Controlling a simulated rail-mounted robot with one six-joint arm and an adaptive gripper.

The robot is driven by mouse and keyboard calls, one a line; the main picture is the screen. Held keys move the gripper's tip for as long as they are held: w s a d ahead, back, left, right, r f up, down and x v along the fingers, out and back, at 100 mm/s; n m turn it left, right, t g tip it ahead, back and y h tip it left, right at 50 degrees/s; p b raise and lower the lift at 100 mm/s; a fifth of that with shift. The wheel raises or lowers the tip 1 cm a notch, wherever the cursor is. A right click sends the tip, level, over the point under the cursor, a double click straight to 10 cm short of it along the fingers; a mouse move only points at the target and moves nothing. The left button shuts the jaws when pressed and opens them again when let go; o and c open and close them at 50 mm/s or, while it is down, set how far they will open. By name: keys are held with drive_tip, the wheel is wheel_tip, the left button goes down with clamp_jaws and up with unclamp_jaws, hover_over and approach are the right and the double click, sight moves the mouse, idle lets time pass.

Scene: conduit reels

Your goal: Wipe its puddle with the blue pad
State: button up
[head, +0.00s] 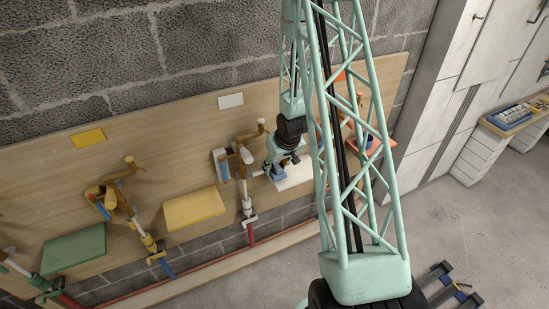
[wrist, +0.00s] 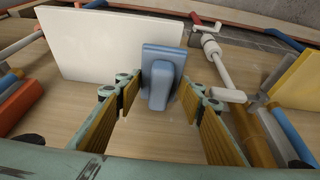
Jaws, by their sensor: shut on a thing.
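A blue pad (wrist: 163,62) with a raised blue grip stands between my fingertips in the wrist view. My gripper (wrist: 160,92) has its ribbed yellow fingers on either side of the grip and is shut on it. The pad is close to the wooden board, beside the right edge of a white panel (wrist: 100,42); I cannot tell whether it touches the board. In the head view my gripper (head: 280,168) is at the board, by the white panel (head: 296,174), with the blue pad (head: 277,174) partly hidden. I cannot make out a puddle in either view.
White pipe fittings (wrist: 212,45) are right of the pad. A yellow panel (head: 194,208), a green panel (head: 74,249) and several pipe assemblies line the wooden board (head: 50,190). An orange shelf (head: 370,146) is partly behind my arm. The floor (head: 450,215) at right is mostly open.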

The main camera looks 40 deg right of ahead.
drive_tip(key=shift+s+a+r, duration=0.1)
drive_tip(key=shift+s+r, duration=0.05)
drive_tip(key=shift+r, duration=0.5)
drive_tip(key=shift+r+p, duration=0.2)
drive_tip(key=shift+p, duration=0.25)
drive_tip(key=shift+r+p, duration=1.15)
drive_tip(key=shift+r, duration=0.8)
